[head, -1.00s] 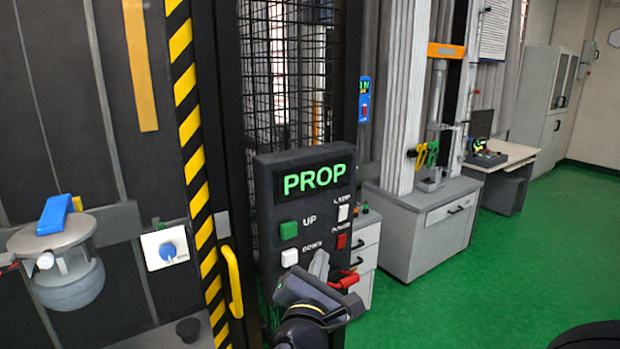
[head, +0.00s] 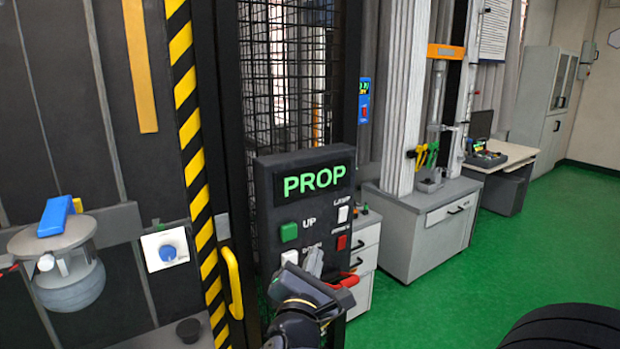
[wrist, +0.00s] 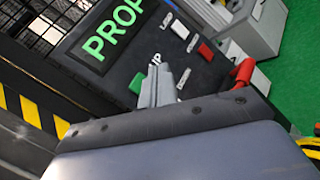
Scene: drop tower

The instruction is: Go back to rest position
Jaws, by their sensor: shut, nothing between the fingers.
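My gripper (head: 313,262) is in front of the lower part of a black control box, with its fingers together and nothing between them. It also shows in the wrist view (wrist: 156,85). The control box (head: 262,215) has a display (head: 314,183) reading PROP in green. Below it are a green UP button (head: 289,232), a white lamp button (head: 343,214) and a red button (head: 342,242). A white button (head: 289,257) at lower left is partly hidden by my gripper. I cannot tell whether the fingertips touch the box.
A yellow-black striped post (head: 191,130) and yellow handle (head: 232,282) stand left of the box. A blue-handled vessel (head: 70,270) is at far left. A grey cabinet (head: 425,235) and desk (head: 500,160) stand right.

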